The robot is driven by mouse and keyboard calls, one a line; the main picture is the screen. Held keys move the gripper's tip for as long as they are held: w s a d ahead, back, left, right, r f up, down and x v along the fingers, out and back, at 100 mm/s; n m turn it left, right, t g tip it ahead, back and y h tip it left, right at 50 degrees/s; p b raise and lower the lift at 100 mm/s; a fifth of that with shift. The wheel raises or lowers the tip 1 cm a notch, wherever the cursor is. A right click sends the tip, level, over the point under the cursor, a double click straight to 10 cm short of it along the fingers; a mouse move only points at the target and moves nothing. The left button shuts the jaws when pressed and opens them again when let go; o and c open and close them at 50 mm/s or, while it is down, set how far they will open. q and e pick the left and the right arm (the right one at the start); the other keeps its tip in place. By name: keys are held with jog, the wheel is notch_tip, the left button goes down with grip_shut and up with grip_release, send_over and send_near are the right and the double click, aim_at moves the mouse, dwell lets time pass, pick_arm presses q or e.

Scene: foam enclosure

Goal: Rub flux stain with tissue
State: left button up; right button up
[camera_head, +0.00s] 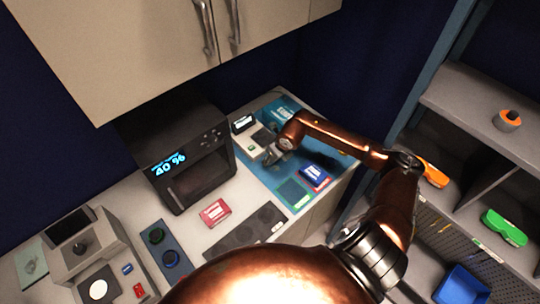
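My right arm reaches in from the right over the counter. Its gripper (271,157) points down at the blue mat (262,172), close to a pale grey item with a green mark (252,147). The fingers are small and dark, so I cannot tell whether they are open or shut, or hold anything. I cannot make out a tissue or a flux stain; the arm and gripper cover part of the mat. My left gripper is not in view.
A black oven-like device (185,155) with a lit display stands left of the mat. A blue box (315,176) and green-edged card (293,193) lie at the mat's front. A red box (214,212) lies on the counter (205,236). Shelves (490,100) stand at right.

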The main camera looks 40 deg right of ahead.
aim_at(272, 163)
notch_tip(272, 163, down, 4)
jog(key=shift+f+b, duration=0.1)
jog(key=shift+b, duration=0.8)
jog(key=shift+d+f, duration=0.25)
jog(key=shift+d, duration=0.2)
jog(key=shift+d+f, duration=0.2)
jog(key=shift+d, duration=0.25)
jog(key=shift+c, duration=0.4)
jog(key=shift+w+d, duration=0.15)
jog(key=shift+d, duration=1)
jog(key=shift+a+r, duration=0.2)
jog(key=shift+a, duration=0.05)
jog(key=shift+a+f, duration=0.2)
jog(key=shift+a, duration=0.2)
jog(key=shift+s+a+r, duration=0.1)
jog(key=shift+a, duration=0.65)
jog(key=shift+s+a+r, duration=0.1)
jog(key=shift+a, duration=0.65)
jog(key=shift+w+r+p, duration=0.1)
jog(key=shift+r+p, duration=0.4)
jog(key=shift+r, duration=0.25)
jog(key=shift+d+r+p, duration=0.1)
jog(key=shift+r+p, duration=1.35)
jog(key=shift+r, duration=1.7)
